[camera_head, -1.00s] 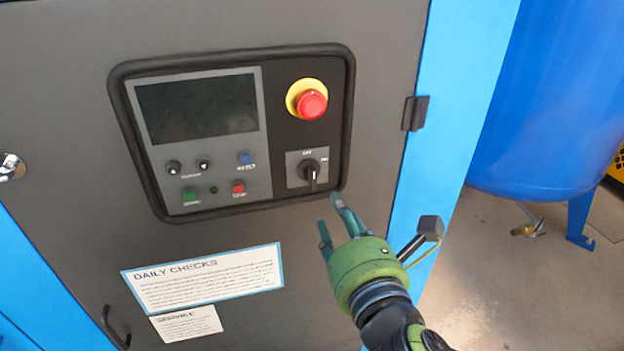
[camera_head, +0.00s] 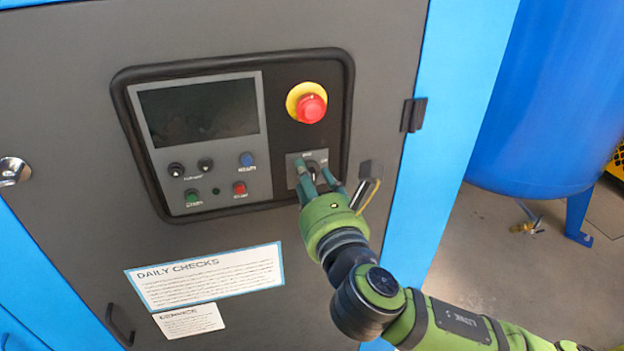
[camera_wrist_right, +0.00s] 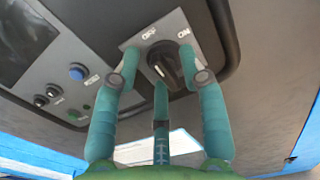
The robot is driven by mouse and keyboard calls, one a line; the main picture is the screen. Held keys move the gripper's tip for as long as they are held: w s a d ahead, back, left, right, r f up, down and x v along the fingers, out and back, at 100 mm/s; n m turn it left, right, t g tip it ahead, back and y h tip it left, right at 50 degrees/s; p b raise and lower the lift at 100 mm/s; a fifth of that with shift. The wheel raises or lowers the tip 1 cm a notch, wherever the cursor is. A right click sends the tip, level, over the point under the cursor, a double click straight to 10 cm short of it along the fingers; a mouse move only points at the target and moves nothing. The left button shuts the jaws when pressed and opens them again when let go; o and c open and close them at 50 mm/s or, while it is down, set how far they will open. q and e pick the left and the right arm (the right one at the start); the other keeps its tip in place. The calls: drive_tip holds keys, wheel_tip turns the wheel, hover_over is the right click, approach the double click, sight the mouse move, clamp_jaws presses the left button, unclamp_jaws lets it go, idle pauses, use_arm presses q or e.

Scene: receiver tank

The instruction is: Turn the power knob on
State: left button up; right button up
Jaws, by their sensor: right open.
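The power knob (camera_wrist_right: 166,66) is a black rotary handle on a grey square plate marked OFF and ON. In the head view the knob (camera_head: 312,170) sits at the lower right of the control panel, partly hidden by my fingers. My right gripper (camera_head: 318,178) is open, with its green fingers on either side of the knob. In the right wrist view the fingertips (camera_wrist_right: 164,70) flank the knob, and a third finger lies below it. I cannot tell whether any finger touches the knob. My left gripper is not in view.
A red emergency button (camera_head: 311,107) on a yellow ring sits above the knob. A dark screen (camera_head: 198,111) and several small buttons are to the left. A black hinge (camera_head: 413,115) and a blue tank (camera_head: 545,100) are to the right.

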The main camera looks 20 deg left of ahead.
clamp_jaws()
drive_tip(key=shift+m, duration=0.3)
drive_tip(key=m+p, duration=0.1)
drive_tip(key=m, duration=0.3)
drive_tip(key=shift+d+r+p, duration=0.1)
drive_tip(key=shift+p, duration=0.25)
drive_tip(key=m+p, duration=0.1)
drive_tip(key=m, duration=0.4)
drive_tip(key=m+p, duration=0.1)
drive_tip(key=m, duration=0.3)
drive_tip(key=shift+w+d+r+p, duration=0.1)
drive_tip(key=shift+w+d+p, duration=0.05)
drive_tip(key=shift+p, duration=0.2)
drive_tip(key=shift+d+m+p, duration=0.1)
drive_tip(key=shift+m+p, duration=0.4)
drive_tip(key=shift+m, duration=1.6)
